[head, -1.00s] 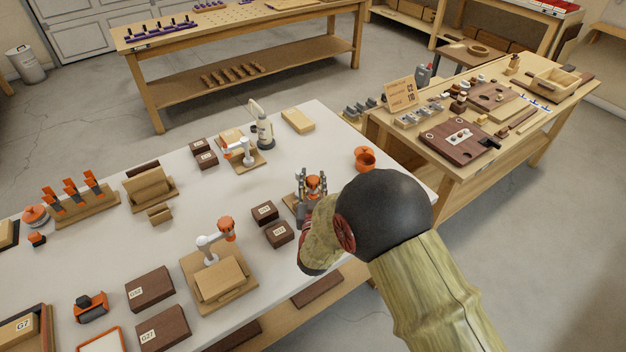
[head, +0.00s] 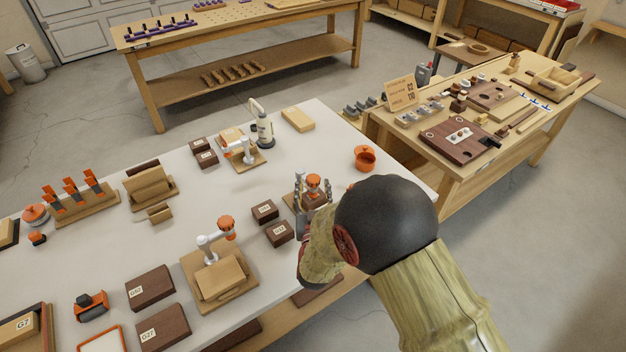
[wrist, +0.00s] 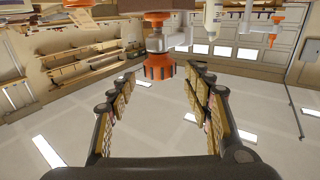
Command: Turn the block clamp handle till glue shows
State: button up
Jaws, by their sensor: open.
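A block clamp with an orange ribbed handle (head: 313,181) stands at the right part of the white bench, partly hidden by my gripper. In the wrist view the handle (wrist: 158,67) sits at the far end of the gap between my fingers, on a grey screw. My gripper (head: 313,192) is open, with one finger on each side of the handle. In the wrist view a gap shows between the handle and each finger of my gripper (wrist: 162,76). The joint where glue might show is hidden, and I see no glue.
Two similar clamps stand on the bench, one at the front (head: 226,223) and one farther back (head: 247,145). A glue bottle (head: 264,130) is beside the back one. Dark blocks (head: 264,211) lie just left of my gripper. An orange pot (head: 365,157) stands to its right.

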jog(key=s, duration=0.8)
dwell(1.4)
jog(key=s+d+r+g+y, duration=0.1)
jog(key=d+r+g, duration=0.2)
jog(key=r, duration=0.3)
jog(key=s+d+r+g+y, duration=0.1)
jog(key=d+r+g, duration=0.15)
jog(key=r, duration=0.35)
jog(key=s+d+r+g, duration=0.1)
jog(key=s+d, duration=0.3)
jog(key=s, duration=0.4)
jog(key=s+d+r+g+h, duration=0.1)
jog(key=s+d+r+g, duration=0.1)
jog(key=s+d, duration=0.3)
jog(key=s+d+r+g+h, duration=0.1)
jog(key=s+d+g, duration=0.3)
jog(key=s, duration=0.7)
jog(key=shift+d+r, duration=0.3)
jog(key=shift+r, duration=0.35)
jog(key=shift+s, duration=0.1)
